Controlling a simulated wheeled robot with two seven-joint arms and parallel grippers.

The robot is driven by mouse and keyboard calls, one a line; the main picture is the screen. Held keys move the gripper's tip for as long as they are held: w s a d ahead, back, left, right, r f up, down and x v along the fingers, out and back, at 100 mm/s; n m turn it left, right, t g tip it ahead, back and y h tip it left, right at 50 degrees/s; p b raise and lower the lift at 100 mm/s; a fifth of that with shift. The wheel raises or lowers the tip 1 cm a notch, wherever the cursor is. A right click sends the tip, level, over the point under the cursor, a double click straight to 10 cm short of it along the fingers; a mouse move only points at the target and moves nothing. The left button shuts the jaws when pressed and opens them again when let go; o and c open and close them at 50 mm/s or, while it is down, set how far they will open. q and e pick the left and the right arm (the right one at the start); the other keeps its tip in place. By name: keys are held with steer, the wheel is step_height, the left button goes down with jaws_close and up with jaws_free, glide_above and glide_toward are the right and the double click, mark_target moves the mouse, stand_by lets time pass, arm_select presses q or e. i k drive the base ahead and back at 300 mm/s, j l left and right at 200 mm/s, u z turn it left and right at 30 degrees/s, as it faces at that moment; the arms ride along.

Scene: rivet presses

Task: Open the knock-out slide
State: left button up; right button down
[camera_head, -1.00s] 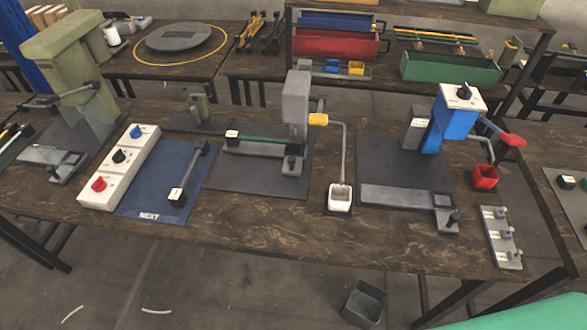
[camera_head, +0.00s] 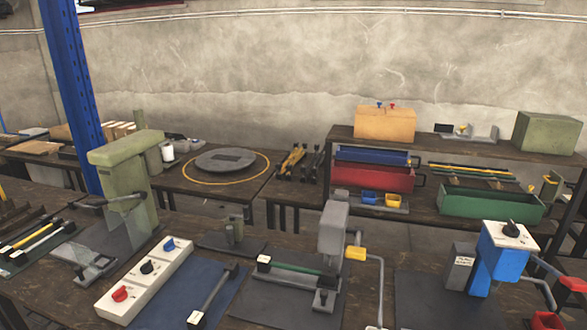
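I cannot tell for sure which part is the knock-out slide. The grey press (camera_head: 334,232) stands on a dark mat in the lower middle, with a yellow-tipped lever (camera_head: 356,253). At its foot lie a flat bar with a green strip (camera_head: 292,268) and a small block with a dark knob (camera_head: 326,292). The blue press (camera_head: 494,265) stands at the lower right, with a black dial on its white top and a red-tipped lever (camera_head: 572,285). Its front part is cut off below. A tall green press (camera_head: 126,182) stands at the left. Neither of my grippers is in view.
A white control box (camera_head: 143,277) with red, black and blue knobs lies beside a blue mat (camera_head: 168,305). A blue post (camera_head: 72,95) rises at the left.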

mark_target(324, 301)
steer(key=k+j+z, duration=0.1)
steer(key=z, duration=0.25)
steer(key=k+j+z, duration=0.15)
steer(key=j+z, duration=0.2)
steer(key=k+j+z, duration=0.1)
steer(key=z, duration=0.25)
